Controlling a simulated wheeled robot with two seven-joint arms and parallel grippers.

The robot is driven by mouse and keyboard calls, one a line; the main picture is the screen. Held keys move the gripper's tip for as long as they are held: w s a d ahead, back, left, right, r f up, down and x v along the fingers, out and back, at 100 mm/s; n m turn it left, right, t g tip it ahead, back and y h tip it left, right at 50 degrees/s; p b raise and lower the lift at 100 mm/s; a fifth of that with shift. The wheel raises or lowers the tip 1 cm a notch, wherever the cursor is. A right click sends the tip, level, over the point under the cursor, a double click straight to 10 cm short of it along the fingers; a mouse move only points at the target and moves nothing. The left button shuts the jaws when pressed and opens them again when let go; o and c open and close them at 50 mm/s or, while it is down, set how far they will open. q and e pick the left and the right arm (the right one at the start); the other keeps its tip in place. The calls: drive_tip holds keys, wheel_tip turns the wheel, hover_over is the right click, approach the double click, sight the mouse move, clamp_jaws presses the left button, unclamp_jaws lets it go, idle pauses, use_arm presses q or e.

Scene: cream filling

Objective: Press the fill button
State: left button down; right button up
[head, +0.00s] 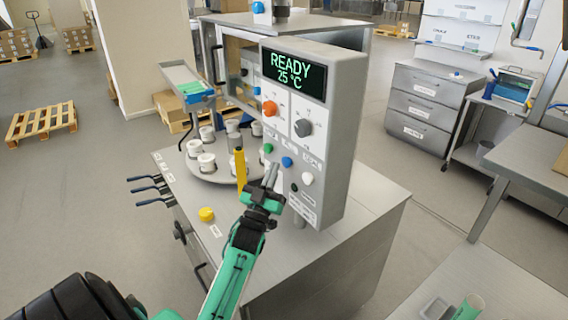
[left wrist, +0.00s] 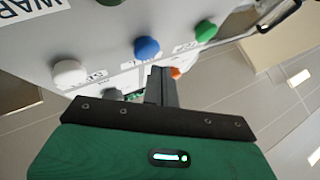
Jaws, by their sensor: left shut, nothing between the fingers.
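The grey control panel (head: 335,150) carries a screen reading "READY 25 °C". Low on its face are a green button (head: 268,147), a blue button (head: 287,161) and a white button (head: 308,178). I cannot read which label says fill. My left gripper (head: 272,170) is shut and empty, its tips in front of the lower panel, close to the blue button. In the left wrist view, the shut fingers (left wrist: 161,82) show just below the blue button (left wrist: 147,47), with the white button (left wrist: 69,72) and the green button (left wrist: 206,31) on either side. Contact cannot be told. My right gripper is out of view.
A round turntable (head: 215,172) with several white cups stands left of the panel. A yellow upright post (head: 240,166) is close beside my gripper. An orange knob (head: 270,108) and a grey knob (head: 303,127) sit higher on the panel. A yellow button (head: 206,214) is on the counter.

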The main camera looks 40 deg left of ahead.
use_arm(q)
drive_tip(key=shift+w, duration=0.15)
idle(0.6)
drive_tip(key=shift+w+d, duration=0.1)
drive_tip(key=shift+w, duration=0.2)
